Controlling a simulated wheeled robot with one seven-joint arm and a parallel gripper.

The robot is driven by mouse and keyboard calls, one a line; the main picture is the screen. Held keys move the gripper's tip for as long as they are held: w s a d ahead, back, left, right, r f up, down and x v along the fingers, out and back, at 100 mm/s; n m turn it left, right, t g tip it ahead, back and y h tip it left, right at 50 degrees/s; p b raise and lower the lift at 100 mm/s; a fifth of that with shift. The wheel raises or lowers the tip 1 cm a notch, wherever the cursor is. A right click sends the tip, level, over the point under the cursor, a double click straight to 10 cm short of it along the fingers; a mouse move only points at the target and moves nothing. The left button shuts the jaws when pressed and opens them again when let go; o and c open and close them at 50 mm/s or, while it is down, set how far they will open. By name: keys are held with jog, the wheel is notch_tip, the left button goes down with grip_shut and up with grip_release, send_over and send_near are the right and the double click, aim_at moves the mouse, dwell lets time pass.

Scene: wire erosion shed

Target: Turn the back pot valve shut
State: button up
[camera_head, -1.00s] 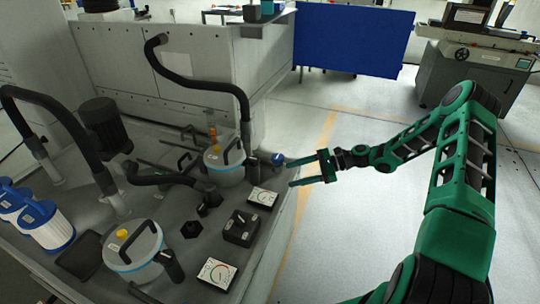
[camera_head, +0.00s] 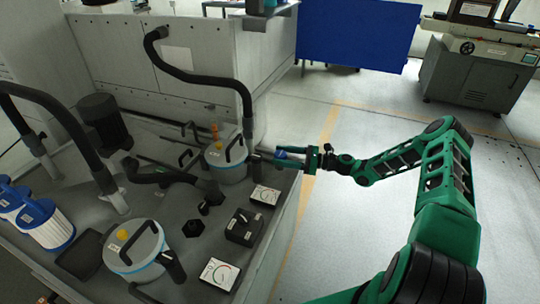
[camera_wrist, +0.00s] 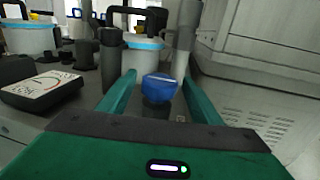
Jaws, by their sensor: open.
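The back pot (camera_head: 226,163) is a white and blue canister with a black handle and an orange knob on its lid, standing on the grey deck. In the wrist view the blue knob (camera_wrist: 160,86) lies between my two green fingers. My gripper (camera_head: 297,158) is open around the knob, with the fingers on either side. I cannot tell whether they touch it.
The front pot (camera_head: 136,250) stands nearer on the deck. A gauge (camera_head: 265,195), a black switch box (camera_head: 243,227) and a second gauge (camera_head: 219,273) line the deck's right edge. A black hose (camera_head: 205,76) arches above the back pot. Free floor lies right of the deck.

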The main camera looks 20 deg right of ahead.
jog(key=shift+x, duration=2.25)
jog(key=c, duration=1.1)
